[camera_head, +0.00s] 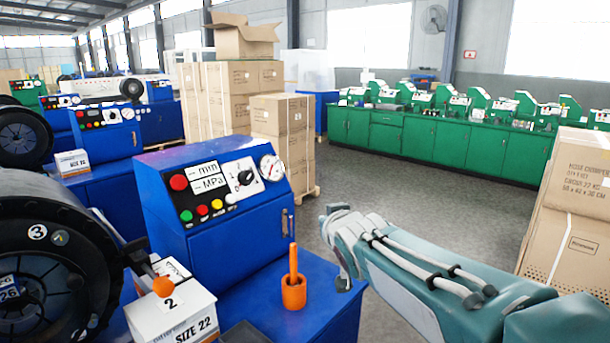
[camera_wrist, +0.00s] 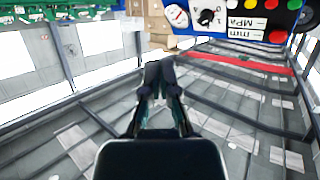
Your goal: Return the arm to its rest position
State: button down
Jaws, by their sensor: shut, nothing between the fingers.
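My gripper (camera_wrist: 158,72) shows in the wrist view, its two dark fingers together at the tips with nothing between them. That view is upside down. My teal arm (camera_head: 440,275) reaches in from the lower right of the head view, beside the blue machine's bench. I cannot make out the fingers there. The arm hangs over the grey floor, apart from the blue control panel (camera_head: 225,195). In the wrist view the panel (camera_wrist: 235,20) shows at the top right, clear of the fingers.
An orange cup with a handle (camera_head: 294,292) stands on the blue bench right of the "SIZE 22" box (camera_head: 175,315). A black wheel (camera_head: 45,265) is at left. Stacked cartons (camera_head: 560,220) stand at right. Green cabinets (camera_head: 440,140) line the back. The floor (camera_head: 385,190) between is clear.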

jog(key=s+d+f+m+g+h, duration=0.1)
jog(key=s+d+f+g, duration=0.1)
jog(key=s, duration=0.7)
jog(key=s+d+f+m+g+h, duration=0.1)
jog(key=s+d+f+g, duration=0.2)
jog(key=s, duration=0.7)
jog(key=s+d+f+g+h, duration=0.1)
jog(key=s+d+f+g, duration=0.2)
jog(key=s+d+f, duration=0.3)
jog(key=s+f, duration=0.2)
jog(key=s, duration=0.2)
jog(key=shift+d+f+m, duration=0.2)
jog(key=shift+d+m, duration=0.05)
jog(key=shift+m, duration=0.15)
